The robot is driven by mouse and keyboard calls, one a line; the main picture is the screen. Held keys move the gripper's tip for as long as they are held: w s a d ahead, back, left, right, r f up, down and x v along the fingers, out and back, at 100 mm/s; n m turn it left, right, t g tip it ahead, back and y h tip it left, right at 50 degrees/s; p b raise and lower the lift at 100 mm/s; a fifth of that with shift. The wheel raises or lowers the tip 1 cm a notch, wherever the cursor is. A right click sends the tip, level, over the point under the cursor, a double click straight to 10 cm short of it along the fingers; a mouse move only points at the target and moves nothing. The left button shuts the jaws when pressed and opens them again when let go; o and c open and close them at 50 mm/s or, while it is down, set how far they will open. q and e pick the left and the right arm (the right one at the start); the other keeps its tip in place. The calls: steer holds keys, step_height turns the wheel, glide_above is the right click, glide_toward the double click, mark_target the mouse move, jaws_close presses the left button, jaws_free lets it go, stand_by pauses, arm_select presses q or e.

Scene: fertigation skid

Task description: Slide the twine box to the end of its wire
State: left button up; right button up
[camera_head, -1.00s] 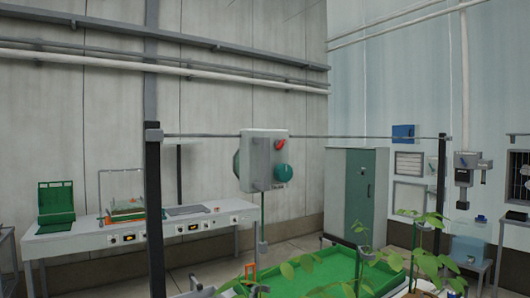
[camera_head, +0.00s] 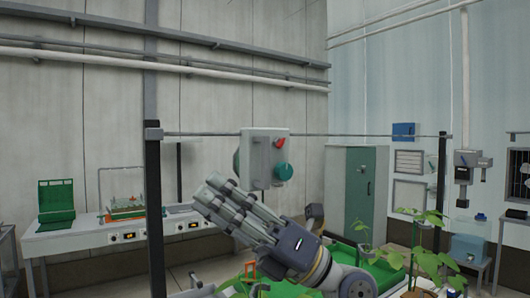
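The twine box (camera_head: 257,165) is a pale grey box with a red knob and a larger teal knob on its front. It hangs on a thin wire (camera_head: 360,136) strung between a left black post (camera_head: 154,220) and a right black post (camera_head: 441,195). It sits left of the wire's middle. My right gripper (camera_head: 211,188) comes up from the lower right, its fingers pointing up and left. In the picture its fingertips are just below and left of the box, with no clear contact. Its finger gap is not clear. My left gripper is not in view.
A green tray (camera_head: 385,275) and leafy plants (camera_head: 418,240) stand below the wire at the right. A white bench (camera_head: 75,240) lies behind at left, and a grey-green cabinet (camera_head: 367,190) at the back. The wire right of the box looks clear.

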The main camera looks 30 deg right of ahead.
steer(key=r+n+g+h, duration=0.1)
steer(key=n+h, duration=0.1)
steer(key=m+t+h, duration=0.3)
steer(key=t+h, duration=0.2)
steer(key=h, duration=0.9)
glide_toward(268, 152)
steer(key=p+x, duration=0.4)
steer(key=x, duration=0.5)
steer(key=shift+w+a+r, duration=0.15)
steer(key=shift+w, duration=0.25)
steer(key=shift+w+a, duration=0.15)
steer(key=shift+w, duration=0.4)
jaws_close()
